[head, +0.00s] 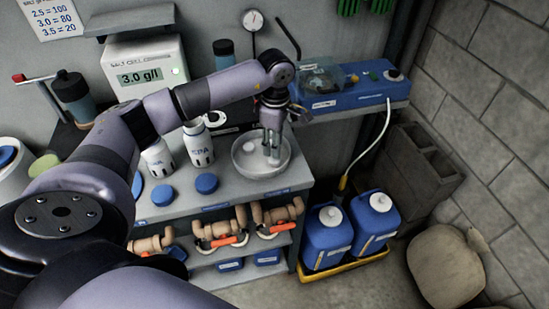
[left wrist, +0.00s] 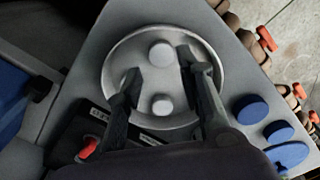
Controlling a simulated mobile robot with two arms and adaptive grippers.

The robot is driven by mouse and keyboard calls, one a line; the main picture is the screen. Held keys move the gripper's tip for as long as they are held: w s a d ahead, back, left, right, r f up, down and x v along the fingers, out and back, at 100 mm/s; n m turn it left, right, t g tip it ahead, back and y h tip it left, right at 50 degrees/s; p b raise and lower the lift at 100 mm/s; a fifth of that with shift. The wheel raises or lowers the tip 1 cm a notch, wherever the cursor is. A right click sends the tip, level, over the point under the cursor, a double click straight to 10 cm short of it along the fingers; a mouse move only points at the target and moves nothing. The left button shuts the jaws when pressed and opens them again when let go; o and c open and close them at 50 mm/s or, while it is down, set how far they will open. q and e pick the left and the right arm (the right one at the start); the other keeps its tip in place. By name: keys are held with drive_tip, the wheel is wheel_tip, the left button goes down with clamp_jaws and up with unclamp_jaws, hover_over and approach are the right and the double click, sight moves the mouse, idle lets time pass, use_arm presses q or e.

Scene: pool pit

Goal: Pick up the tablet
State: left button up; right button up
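Two round white tablets lie in a shallow light-grey dish (head: 243,170) on the bench; the dish also shows in the left wrist view (left wrist: 112,68). In the left wrist view one tablet (left wrist: 161,54) is near the fingertips and the other tablet (left wrist: 161,104) is nearer the palm. One tablet (head: 249,147) shows in the head view, left of the fingers. My left gripper (head: 271,153) points down over the dish, its fingers apart and empty, also seen in the left wrist view (left wrist: 158,66). Height above the tablets is hard to tell. My right gripper is not in view.
White bottles (head: 199,147) stand left of the dish, with blue caps (head: 206,183) in front. A blue device (head: 352,91) sits on a shelf to the right. Blue jugs (head: 326,238) stand in a yellow tray on the floor. Pipe fittings (head: 283,213) fill the lower shelf.

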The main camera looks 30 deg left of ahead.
sight(274, 161)
use_arm(q)
drive_tip(key=shift+s+f+p, duration=0.1)
drive_tip(key=shift+f+p, duration=0.35)
drive_tip(key=shift+f, duration=0.15)
wheel_tip(274, 161, down, 4)
drive_tip(key=shift+r+p, duration=0.2)
drive_tip(key=shift+p, duration=0.55)
drive_tip(key=shift+f, duration=0.35)
drive_tip(key=shift+c, duration=0.3)
drive_tip(key=c, duration=0.5)
